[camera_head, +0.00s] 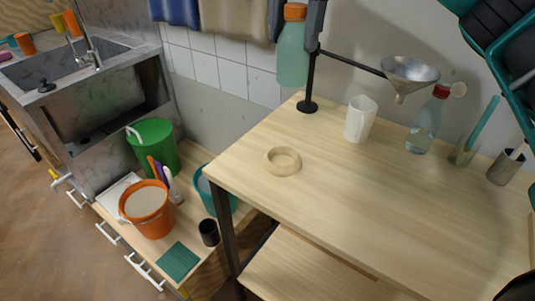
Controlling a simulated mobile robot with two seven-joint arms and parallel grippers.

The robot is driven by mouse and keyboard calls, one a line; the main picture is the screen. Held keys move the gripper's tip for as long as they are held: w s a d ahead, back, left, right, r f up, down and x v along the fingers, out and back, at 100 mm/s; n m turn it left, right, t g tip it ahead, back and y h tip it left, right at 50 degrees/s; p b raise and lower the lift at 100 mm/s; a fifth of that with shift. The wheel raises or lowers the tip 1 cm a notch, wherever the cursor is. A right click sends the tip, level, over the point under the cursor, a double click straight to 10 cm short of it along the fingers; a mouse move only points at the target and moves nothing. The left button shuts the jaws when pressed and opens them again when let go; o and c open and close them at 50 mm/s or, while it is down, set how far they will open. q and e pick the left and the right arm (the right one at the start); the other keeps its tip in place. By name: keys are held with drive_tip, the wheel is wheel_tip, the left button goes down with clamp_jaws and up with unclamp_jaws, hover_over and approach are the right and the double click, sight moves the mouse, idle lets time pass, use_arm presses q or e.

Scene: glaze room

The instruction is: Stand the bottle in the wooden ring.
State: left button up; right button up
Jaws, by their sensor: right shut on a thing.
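The bottle (292,66) is pale green with an orange cap and hangs upright at the top of the view, near the table's back left edge. My right gripper (292,41) comes down from the top and is shut on the bottle, with a grey finger on either side of its upper part. The bottle's base appears raised, clear of the tabletop. The pale wooden ring (283,161) lies flat and empty on the table, below and apart from the bottle. My left gripper does not show.
A black stand (308,104) beside the bottle carries a metal funnel (410,70). A white pitcher (360,119), a clear red-topped bottle (425,123) and cups line the table's back. An orange bucket (147,211) stands on the lower bench. The tabletop in front is clear.

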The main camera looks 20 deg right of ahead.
sight(286, 76)
drive_tip(key=shift+w+a, duration=0.2)
drive_tip(key=shift+w, duration=0.05)
drive_tip(key=shift+w+a+f, duration=0.1)
drive_tip(key=shift+f, duration=0.05)
wheel_tip(286, 76, down, 8)
drive_tip(key=b, duration=0.3)
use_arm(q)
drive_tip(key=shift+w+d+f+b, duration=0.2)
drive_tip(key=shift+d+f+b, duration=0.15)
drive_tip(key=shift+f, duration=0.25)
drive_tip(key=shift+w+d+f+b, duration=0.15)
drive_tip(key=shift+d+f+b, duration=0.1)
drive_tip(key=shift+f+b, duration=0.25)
use_arm(e)
drive_tip(key=shift+f, duration=5.85)
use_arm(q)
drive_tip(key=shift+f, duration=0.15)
use_arm(e)
drive_tip(key=shift+f, duration=0.2)
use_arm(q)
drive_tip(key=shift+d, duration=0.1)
use_arm(e)
drive_tip(key=o, duration=1.2)
